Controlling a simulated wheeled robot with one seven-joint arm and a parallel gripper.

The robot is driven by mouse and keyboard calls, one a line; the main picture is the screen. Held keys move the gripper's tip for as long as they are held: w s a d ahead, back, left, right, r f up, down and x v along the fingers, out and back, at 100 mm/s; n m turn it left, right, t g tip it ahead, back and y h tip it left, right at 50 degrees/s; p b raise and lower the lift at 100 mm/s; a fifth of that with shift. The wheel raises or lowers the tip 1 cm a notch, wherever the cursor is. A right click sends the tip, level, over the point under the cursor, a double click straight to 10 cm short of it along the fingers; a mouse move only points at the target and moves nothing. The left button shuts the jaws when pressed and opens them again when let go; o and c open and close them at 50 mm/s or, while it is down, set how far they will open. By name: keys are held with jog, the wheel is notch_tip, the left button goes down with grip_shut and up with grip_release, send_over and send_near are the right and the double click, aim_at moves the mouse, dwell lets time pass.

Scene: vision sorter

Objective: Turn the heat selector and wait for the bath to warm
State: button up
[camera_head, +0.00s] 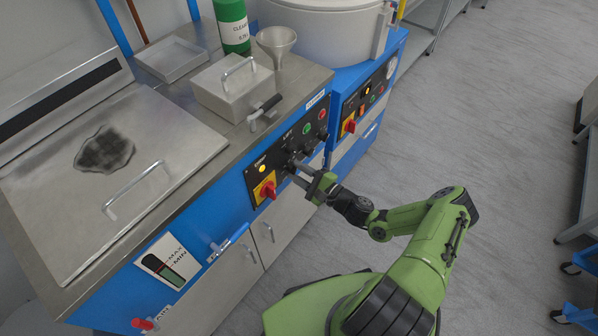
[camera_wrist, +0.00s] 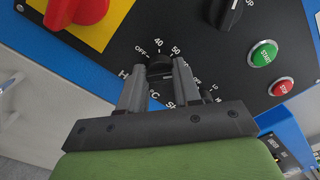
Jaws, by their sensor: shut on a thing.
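The heat selector (camera_wrist: 160,66) is a black knob with a printed scale reading OFF, 40 and 50 around it, on a black control panel (camera_head: 284,152). In the wrist view my gripper (camera_wrist: 158,72) is shut on this knob, one finger on each side. The fingers hide part of the knob and the lower scale, so its pointer setting cannot be read. In the head view my gripper (camera_head: 298,172) reaches the panel from the right. A lit yellow lamp (camera_head: 262,168) is on the panel. The bath's lid (camera_head: 110,170) is closed, with a dark patch on it.
A red rotary switch on yellow (camera_head: 267,189) is left of the knob. Another black knob (camera_wrist: 228,12), a green button (camera_wrist: 262,54) and a red button (camera_wrist: 281,87) are to the right. A level gauge (camera_head: 168,262) is on the blue front. Floor (camera_head: 490,130) to the right is clear.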

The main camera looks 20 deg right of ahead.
jog(key=shift+m, duration=0.5)
jog(key=shift+f, duration=0.1)
jog(key=o, duration=1.1)
jog(key=shift+c, duration=0.2)
jog(key=p+v, duration=0.2)
jog(key=v, duration=1.3)
jog(key=shift+s+d, duration=0.25)
jog(key=shift+s, duration=0.1)
